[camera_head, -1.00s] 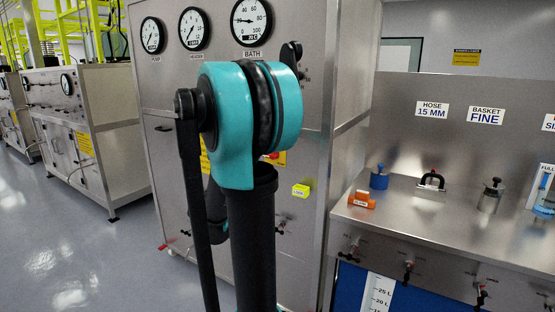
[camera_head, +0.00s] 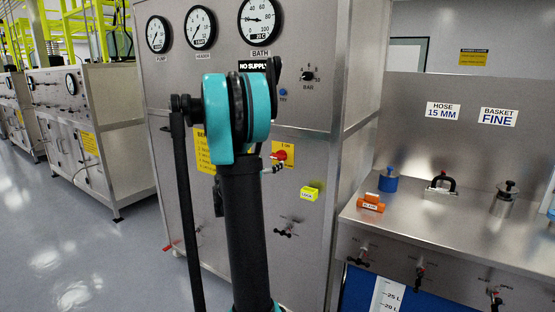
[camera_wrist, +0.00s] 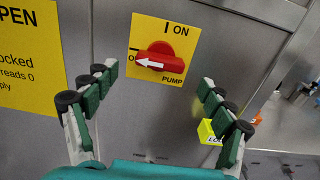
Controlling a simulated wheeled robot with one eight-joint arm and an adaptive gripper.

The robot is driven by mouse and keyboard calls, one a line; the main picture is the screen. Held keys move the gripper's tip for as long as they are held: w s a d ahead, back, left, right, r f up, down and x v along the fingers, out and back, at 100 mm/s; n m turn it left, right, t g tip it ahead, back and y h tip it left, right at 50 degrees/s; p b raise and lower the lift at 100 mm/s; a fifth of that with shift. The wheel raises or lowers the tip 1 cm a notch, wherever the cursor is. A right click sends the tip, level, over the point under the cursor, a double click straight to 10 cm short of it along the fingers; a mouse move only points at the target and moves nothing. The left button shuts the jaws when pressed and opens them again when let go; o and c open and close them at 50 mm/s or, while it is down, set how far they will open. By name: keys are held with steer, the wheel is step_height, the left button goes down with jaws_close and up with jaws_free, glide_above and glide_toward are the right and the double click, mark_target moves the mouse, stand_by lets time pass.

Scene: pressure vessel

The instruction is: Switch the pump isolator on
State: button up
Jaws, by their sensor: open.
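The pump isolator is a red rotary handle (camera_wrist: 160,58) on a yellow plate (camera_wrist: 178,26) marked ON at the top and PUMP below. Its white arrow points left, toward the O mark, which is partly cut off from view by the handle and finger side. The isolator (camera_head: 280,155) also shows in the head view, right of my arm. My gripper (camera_wrist: 158,80) is open and empty. Its two green-padded fingers stand apart on the left and right, below and to either side of the handle, with no visible contact. In the head view my arm hides most of the gripper.
A yellow-green LOCK block (camera_head: 310,193) sits on the panel right of and below the isolator. A yellow notice (camera_head: 204,150) is on the left. A pressure knob (camera_head: 307,76) is above. A steel bench (camera_head: 420,215) with an orange block (camera_head: 371,202) stands to the right.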

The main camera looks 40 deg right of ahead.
mark_target(276, 158)
steer(key=x, duration=0.6)
steer(key=shift+d, duration=0.2)
steer(key=c, duration=1.2)
steer(key=shift+o, duration=0.2)
